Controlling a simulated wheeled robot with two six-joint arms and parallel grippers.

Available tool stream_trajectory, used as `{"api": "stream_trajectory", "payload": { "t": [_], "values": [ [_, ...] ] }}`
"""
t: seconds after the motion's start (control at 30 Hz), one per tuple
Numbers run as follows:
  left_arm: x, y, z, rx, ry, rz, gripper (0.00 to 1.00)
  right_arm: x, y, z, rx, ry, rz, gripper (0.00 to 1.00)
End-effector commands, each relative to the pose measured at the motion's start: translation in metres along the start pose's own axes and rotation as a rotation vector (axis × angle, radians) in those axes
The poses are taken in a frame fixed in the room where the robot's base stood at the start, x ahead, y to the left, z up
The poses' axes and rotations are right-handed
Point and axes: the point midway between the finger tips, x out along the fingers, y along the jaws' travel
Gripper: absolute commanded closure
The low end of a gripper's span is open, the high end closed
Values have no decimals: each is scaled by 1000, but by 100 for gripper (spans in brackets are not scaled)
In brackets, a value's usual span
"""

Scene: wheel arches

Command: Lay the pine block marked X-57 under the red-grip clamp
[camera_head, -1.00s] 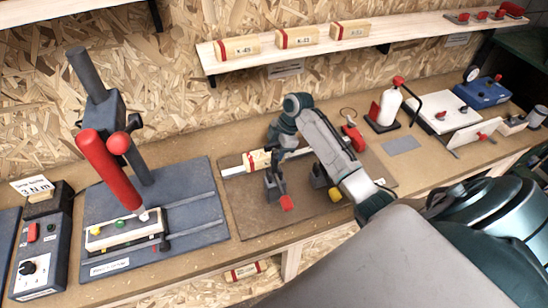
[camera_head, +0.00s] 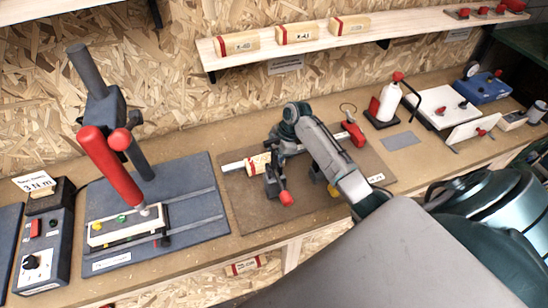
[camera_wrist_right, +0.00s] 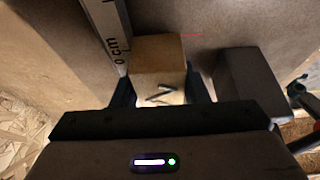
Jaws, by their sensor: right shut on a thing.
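A pine block (camera_head: 258,163) with a red band lies on the brown board, beside a metal ruler. Its marking is too small to read in the head view. My right gripper (camera_head: 276,155) reaches down over its right end. In the right wrist view the gripper (camera_wrist_right: 160,86) is shut on the block (camera_wrist_right: 158,55), one finger on each side; black strokes show on it, only partly legible. The red-grip clamp (camera_head: 110,165) stands at the left on a dark base plate (camera_head: 190,235). A pale strip with coloured knobs (camera_head: 125,225) lies below its handle. My left gripper is out of view.
The brown board (camera_head: 235,205) also holds a red-tipped fixture (camera_head: 285,198). A torque box marked 3 N m (camera_head: 40,240) stands far left. A shelf (camera_head: 290,46) above holds several banded blocks. Another block (camera_head: 243,265) lies below the bench edge. A white bottle (camera_head: 388,103) stands right.

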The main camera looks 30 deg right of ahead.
Motion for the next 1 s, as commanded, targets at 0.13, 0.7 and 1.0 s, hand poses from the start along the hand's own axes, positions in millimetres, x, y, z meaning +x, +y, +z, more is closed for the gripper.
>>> {"api": "stream_trajectory", "payload": {
  "t": [0.13, 0.7, 1.0],
  "values": [
    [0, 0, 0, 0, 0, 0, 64, 1, -1, 0, 2, 0, -3, 42],
    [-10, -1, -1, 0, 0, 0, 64, -13, 0, -5, 2, 0, -2, 38],
    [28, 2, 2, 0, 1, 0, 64, -69, 1, -1, -1, -3, 4, 38]
  ]
}}
